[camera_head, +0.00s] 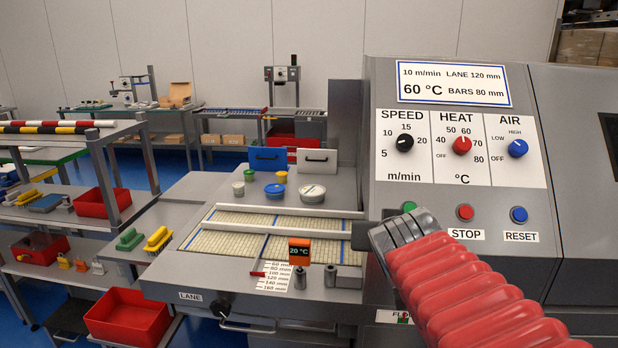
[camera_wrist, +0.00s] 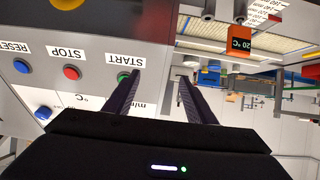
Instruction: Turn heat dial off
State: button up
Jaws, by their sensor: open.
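The red heat dial (camera_head: 462,145) sits in the middle of the white dial plate on the grey control panel (camera_head: 400,80). Its pale mark appears to point up and slightly right, near 60; OFF is printed at its lower left. My arm, with a red sleeve, reaches in below the panel in the head view; the fingers cannot be made out there. In the wrist view my gripper (camera_wrist: 159,76) is open and empty, its two dark fingers apart near the green START button (camera_wrist: 123,78). The heat dial is hidden in the wrist view, where the panel appears upside down.
The black speed dial (camera_head: 404,143) and blue air dial (camera_head: 518,148) flank the heat dial. The red STOP button (camera_head: 465,212) and blue RESET button (camera_head: 519,215) lie below. A lane bed (camera_head: 250,238) with rails and an orange 20 °C tag (camera_head: 299,251) stands left.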

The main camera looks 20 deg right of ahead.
jog(key=s+a+f+n+g+y, duration=0.2)
jog(key=s+a+f, duration=0.4)
jog(key=a, duration=0.4)
jog(key=s+a+f+n+g+y, duration=0.2)
jog(key=s+a+f+n+y, duration=0.2)
jog(key=a, duration=0.7)
jog(key=s+f, duration=0.2)
jog(key=s, duration=0.1)
jog(key=shift+s+a+g, duration=0.15)
jog(key=shift+s+g, duration=0.25)
